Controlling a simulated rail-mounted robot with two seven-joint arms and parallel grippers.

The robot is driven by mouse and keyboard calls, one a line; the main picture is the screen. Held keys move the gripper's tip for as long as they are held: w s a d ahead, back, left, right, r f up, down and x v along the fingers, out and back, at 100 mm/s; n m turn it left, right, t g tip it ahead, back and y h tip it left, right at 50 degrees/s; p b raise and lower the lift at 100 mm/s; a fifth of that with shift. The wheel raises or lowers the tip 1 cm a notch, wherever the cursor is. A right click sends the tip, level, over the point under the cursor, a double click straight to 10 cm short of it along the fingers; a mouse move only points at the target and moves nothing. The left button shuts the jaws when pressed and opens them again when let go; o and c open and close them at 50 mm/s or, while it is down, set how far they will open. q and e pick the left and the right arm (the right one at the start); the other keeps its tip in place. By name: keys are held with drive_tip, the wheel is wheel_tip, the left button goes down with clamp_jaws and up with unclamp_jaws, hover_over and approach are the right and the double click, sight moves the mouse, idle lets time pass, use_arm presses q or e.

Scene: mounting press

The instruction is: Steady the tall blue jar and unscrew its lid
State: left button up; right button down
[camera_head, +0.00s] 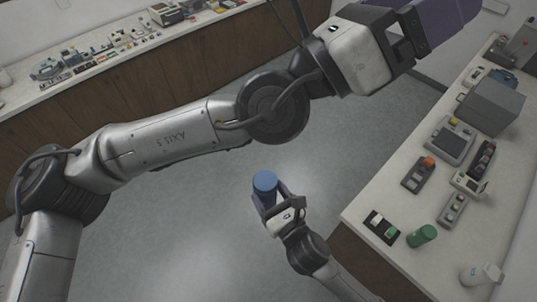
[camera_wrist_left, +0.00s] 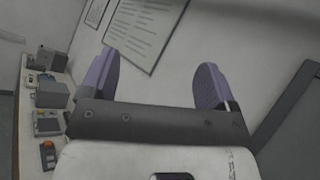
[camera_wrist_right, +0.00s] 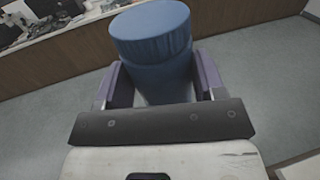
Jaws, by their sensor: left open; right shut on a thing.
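The tall blue jar (camera_head: 265,181) is held up over the floor, lid end toward the head camera. In the right wrist view, the jar (camera_wrist_right: 153,60) stands between the purple fingers, its ribbed lid (camera_wrist_right: 152,28) above them. The lid is on the jar. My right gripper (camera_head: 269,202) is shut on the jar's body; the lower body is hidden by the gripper. My left gripper (camera_wrist_left: 157,80) is open and empty in the left wrist view, facing a wall. In the head view it is at the top right, well apart from the jar, its tips cut off.
The right counter (camera_head: 372,204) carries a green jar (camera_head: 422,236), a white container (camera_head: 480,275), a grey box (camera_head: 492,105) and several devices. A long counter with many small items (camera_head: 100,48) runs along the back left. Open floor (camera_head: 200,215) surrounds the held jar.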

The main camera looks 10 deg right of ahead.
use_arm(q)
drive_tip(key=w+d+f+m+g+y, duration=0.1)
drive_tip(key=d+f+m+g+y, duration=0.35)
drive_tip(key=f+m, duration=0.5)
drive_tip(key=m+t+y, duration=0.1)
drive_tip(key=m+y, duration=1)
drive_tip(key=y, duration=0.9)
hover_over(268, 179)
drive_tip(key=f, duration=2.2)
drive_tip(key=shift+d+f, duration=0.25)
drive_tip(key=shift+d, duration=0.15)
drive_tip(key=shift+a+m, duration=0.25)
drive_tip(key=shift+a, duration=0.1)
drive_tip(key=shift+f+m, duration=0.15)
drive_tip(key=shift+m, duration=0.25)
drive_tip(key=shift+f, duration=3.85)
